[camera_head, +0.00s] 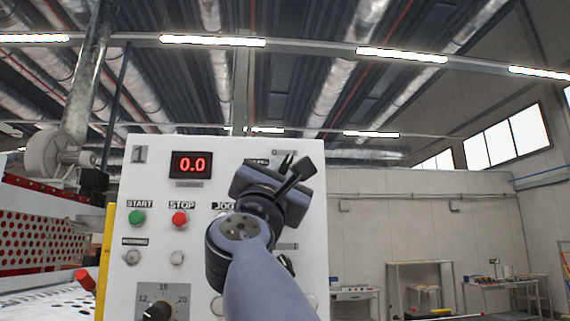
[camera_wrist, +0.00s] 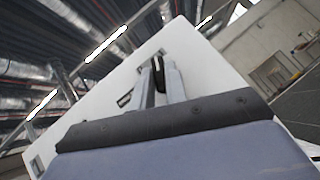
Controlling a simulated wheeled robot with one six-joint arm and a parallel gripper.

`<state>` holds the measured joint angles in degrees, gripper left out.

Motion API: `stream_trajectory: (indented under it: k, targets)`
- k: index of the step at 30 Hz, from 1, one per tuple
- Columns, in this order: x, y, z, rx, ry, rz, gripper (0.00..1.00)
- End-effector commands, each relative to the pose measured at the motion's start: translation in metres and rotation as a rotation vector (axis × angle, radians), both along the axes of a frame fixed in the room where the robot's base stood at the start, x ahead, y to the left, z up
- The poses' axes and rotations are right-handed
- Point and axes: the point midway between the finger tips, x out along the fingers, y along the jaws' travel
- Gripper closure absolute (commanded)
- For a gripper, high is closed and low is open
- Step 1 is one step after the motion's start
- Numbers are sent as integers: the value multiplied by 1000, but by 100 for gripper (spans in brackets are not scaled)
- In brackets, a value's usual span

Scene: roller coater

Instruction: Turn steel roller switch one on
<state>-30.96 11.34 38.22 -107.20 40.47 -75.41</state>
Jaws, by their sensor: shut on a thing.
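The white control panel (camera_head: 150,175) marked "1" fills the middle of the head view. My gripper (camera_head: 290,168) is at its upper right and hides the switch there in that view. In the wrist view, my gripper (camera_wrist: 159,70) has its two fingers close on either side of a black switch knob (camera_wrist: 158,73) on the white panel face, and is shut on it. A label beside the switch is partly covered and I cannot read it. The knob's exact turn angle cannot be told.
The panel bears a red "0.0" display (camera_head: 190,165), a green START button (camera_head: 137,217), a red STOP button (camera_head: 180,218) and a dial (camera_head: 157,312). Another black knob (camera_head: 286,265) shows right of my arm. Workbenches (camera_head: 500,285) stand far off at right.

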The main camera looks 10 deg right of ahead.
Motion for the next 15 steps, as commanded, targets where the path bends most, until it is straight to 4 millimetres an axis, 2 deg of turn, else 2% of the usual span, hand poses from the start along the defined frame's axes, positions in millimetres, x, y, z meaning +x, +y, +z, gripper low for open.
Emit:
stream_trajectory:
  k: [6, 15]
  targets:
    - [-1, 2, 2, 94, -1, 2, 100]
    - [-1, 1, 2, 101, -2, 1, 100]
